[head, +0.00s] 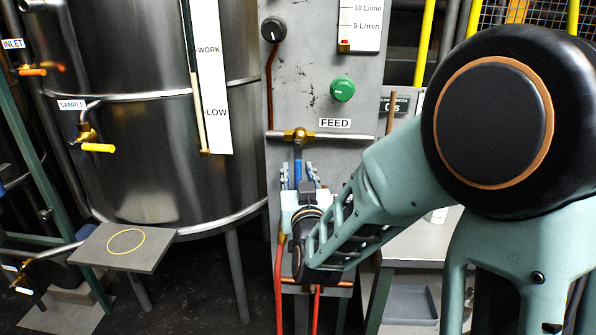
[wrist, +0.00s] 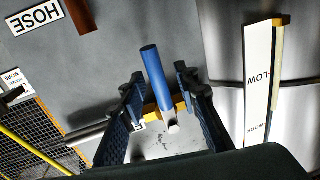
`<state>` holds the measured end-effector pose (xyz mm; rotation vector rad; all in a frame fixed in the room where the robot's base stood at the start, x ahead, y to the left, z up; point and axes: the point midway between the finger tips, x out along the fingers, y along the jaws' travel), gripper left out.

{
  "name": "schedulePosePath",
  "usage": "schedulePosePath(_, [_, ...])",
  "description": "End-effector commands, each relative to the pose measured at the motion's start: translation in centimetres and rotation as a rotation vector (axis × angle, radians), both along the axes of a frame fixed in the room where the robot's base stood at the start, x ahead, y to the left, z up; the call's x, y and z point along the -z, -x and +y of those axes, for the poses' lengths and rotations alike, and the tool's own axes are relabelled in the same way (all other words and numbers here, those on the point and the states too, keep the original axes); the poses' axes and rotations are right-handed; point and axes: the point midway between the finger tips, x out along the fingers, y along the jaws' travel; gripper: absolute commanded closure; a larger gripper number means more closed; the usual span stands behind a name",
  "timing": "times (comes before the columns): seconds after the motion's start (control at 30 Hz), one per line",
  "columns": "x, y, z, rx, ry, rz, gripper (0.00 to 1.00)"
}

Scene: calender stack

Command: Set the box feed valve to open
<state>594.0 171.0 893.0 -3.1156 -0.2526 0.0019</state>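The box feed valve (head: 299,135) is a brass body on a horizontal pipe of the grey panel, under the FEED label (head: 335,123). Its blue lever (head: 298,165) points down, crosswise to the pipe. In the wrist view the blue lever (wrist: 153,72) stands between the two fingers of my gripper (wrist: 158,78), with visible gaps on both sides. My gripper (head: 297,174) is open around the lever in the head view, just below the valve body. The brass body (wrist: 180,105) is partly hidden behind the fingers in the wrist view.
A green button (head: 342,89), a black knob (head: 273,29) and a flow gauge (head: 361,20) sit above on the panel. A steel tank (head: 150,150) stands left, with a yellow-handled sample valve (head: 98,148) and a small plate (head: 123,246). Red hoses (head: 279,285) hang below.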

Motion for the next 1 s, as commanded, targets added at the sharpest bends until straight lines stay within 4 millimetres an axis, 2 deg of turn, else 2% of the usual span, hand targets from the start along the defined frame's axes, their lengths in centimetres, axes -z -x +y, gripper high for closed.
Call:
schedulePosePath(0.07, [0.0, 0.0, 0.0, 0.000, 0.000, 0.000, 0.72])
schedulePosePath(0.33, [0.0, 0.0, 0.0, 0.000, 0.000, 0.000, 1.00])
schedulePosePath(0.77, [0.0, -0.1, 0.0, 0.000, 0.002, 0.000, 1.00])
schedulePosePath(1.0, [0.0, -1.3, 0.0, 0.000, 0.034, 0.001, 1.00])
